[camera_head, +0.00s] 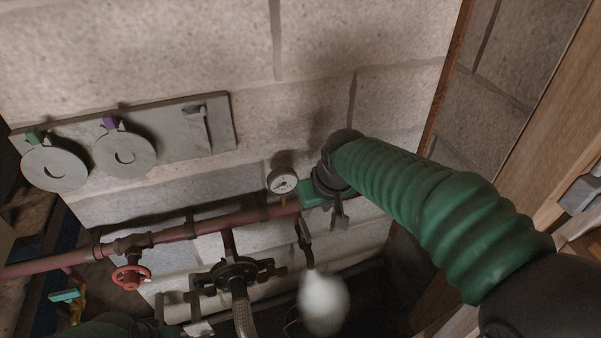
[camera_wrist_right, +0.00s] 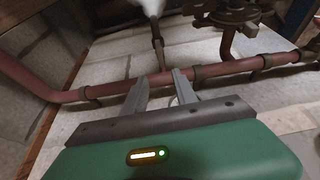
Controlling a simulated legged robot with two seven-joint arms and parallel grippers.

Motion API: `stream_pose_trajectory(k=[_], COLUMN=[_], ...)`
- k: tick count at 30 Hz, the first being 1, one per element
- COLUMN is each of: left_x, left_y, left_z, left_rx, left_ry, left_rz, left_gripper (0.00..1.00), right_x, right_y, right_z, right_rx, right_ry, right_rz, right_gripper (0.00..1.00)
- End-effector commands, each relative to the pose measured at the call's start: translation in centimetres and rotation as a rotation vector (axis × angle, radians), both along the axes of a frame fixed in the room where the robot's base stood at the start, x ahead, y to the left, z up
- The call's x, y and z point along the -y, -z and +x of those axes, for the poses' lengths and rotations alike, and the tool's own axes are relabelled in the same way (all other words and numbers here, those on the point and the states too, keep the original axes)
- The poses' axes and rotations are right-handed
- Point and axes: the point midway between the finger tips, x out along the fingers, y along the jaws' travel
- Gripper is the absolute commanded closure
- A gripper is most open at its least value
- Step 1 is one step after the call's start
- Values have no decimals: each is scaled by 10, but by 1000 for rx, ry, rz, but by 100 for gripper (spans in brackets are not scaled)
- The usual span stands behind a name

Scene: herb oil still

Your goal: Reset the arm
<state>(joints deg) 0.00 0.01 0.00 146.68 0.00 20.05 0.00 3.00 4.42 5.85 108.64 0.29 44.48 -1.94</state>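My right arm in its green ribbed sleeve comes in from the right in the head view. My right gripper (camera_head: 313,194) is by the right part of the red-brown pipe (camera_head: 190,229), just right of the round gauge (camera_head: 283,181). In the right wrist view, the two grey fingers of my right gripper (camera_wrist_right: 161,92) stand apart in front of the pipe (camera_wrist_right: 118,88), with nothing visible between them. I cannot tell whether they touch the pipe. Part of a green sleeve, seemingly my left arm, shows at the bottom left of the head view; its gripper cannot be made out clearly.
A red valve wheel (camera_head: 131,277) and a dark valve (camera_head: 236,275) hang by the pipe. White vapour (camera_head: 323,303) shows below a small spout (camera_head: 305,245). A wooden frame stands at right.

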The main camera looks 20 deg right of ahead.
Motion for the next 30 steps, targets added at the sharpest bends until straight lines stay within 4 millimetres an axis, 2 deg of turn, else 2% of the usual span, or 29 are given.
stream_pose_trajectory(k=[4,7,12,17,18,19,23,30], left_x=[0,0,0,0,0,0,0,0], left_y=[0,0,0,0,-17,-34,-76,-165], left_z=[0,0,0,0,0,-1,1,0], left_rx=[0,0,0,0,-2,-2,1,0], left_ry=[0,0,0,0,0,0,0,0], left_rz=[0,0,0,0,0,0,0,0], left_gripper=[47,47,47,47,47,47,47,47], right_x=[1,5,16,23,23,23,23,23], right_y=[8,39,109,157,143,125,83,-6], right_z=[-5,-27,-93,-158,-163,-160,-160,-160], right_rx=[-10,-41,-108,-162,-161,-157,-160,-161], right_ry=[3,15,48,78,80,79,79,79], right_rz=[-1,-3,-7,-7,-6,-6,-6,-6], right_gripper=[66,66,66,66,66,66,66,66])
